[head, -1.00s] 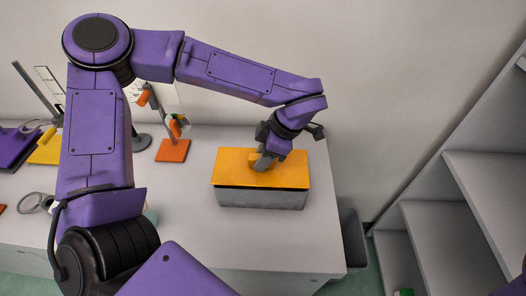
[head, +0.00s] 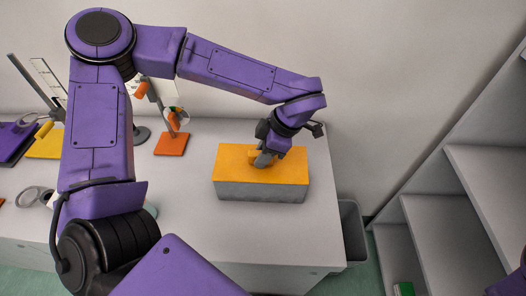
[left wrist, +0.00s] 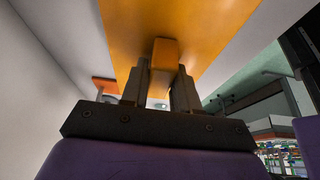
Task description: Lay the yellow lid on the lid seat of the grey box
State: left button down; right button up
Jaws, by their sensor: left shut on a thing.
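The yellow lid (head: 292,168) lies flat over the top of the grey box (head: 262,192), with its edges lined up with the box and no gap showing at the front. My left gripper (head: 264,160) is above the lid and shut on its yellow handle block. In the left wrist view the lid (left wrist: 205,22) fills the upper middle, and its handle (left wrist: 163,58) is between the fingers of the gripper (left wrist: 160,88). The lid hides the lid seat and the inside of the box. My right gripper is not in view.
The box stands near the right end of the grey bench (head: 205,225). A grey bin (head: 352,232) and shelves (head: 425,215) are to the right. Bench in front of the box is clear.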

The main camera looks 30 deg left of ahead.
pick_arm(q)
jog(key=shift+f, duration=0.1)
jog(key=c, duration=0.8)
grip_release()
jog(key=b+v, duration=0.1)
jog(key=v, duration=0.9)
jog(key=shift+w+r, duration=0.15)
jog(key=shift+r, duration=0.1)
jog(key=shift+d, duration=0.1)
